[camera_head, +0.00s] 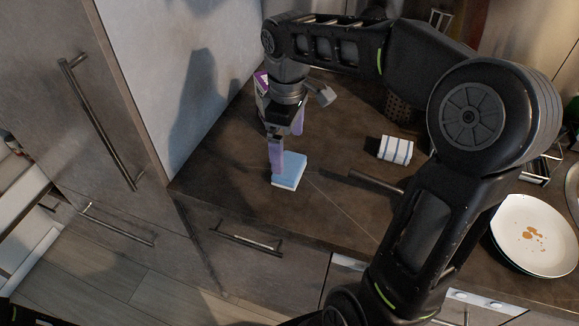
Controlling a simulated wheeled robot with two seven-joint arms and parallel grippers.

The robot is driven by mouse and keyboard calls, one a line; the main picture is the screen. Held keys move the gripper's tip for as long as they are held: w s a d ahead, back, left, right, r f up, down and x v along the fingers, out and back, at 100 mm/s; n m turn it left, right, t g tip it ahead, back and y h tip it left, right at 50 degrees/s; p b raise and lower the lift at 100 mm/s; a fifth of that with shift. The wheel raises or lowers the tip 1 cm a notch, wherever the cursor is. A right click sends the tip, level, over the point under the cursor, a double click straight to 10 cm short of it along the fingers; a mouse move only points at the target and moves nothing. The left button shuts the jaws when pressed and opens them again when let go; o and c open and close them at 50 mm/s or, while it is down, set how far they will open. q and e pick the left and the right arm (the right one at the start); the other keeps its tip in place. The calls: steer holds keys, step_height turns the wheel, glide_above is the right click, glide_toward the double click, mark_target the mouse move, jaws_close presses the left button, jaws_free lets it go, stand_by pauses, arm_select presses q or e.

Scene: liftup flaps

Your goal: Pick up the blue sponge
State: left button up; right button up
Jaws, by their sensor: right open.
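The blue sponge (290,169) lies flat on the dark countertop, close to the front edge and left of the picture's middle. It is light blue on top with a paler lower side. My right gripper (285,150) points down at it, with purple fingers. One finger reaches down at the sponge's left side, and the other shows higher up, behind it. The jaws are open; whether a finger touches the sponge I cannot tell. My left gripper is not in view.
A white striped block (396,149) sits on the dark countertop (335,205) to the right. A white plate (533,234) with brown bits lies at the far right. A tall cabinet side (180,75) rises on the left. Drawers with bar handles (249,238) are below the counter edge.

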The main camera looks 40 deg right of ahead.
mark_target(289, 165)
steer(key=shift+f, duration=0.9)
steer(key=shift+f, duration=0.1)
step_height(289, 165, down, 5)
steer(key=shift+s+d+f+p, duration=0.1)
steer(key=shift+p, duration=0.2)
steer(key=shift+c, duration=0.4)
steer(key=c, duration=1.3)
steer(key=shift+r, duration=0.2)
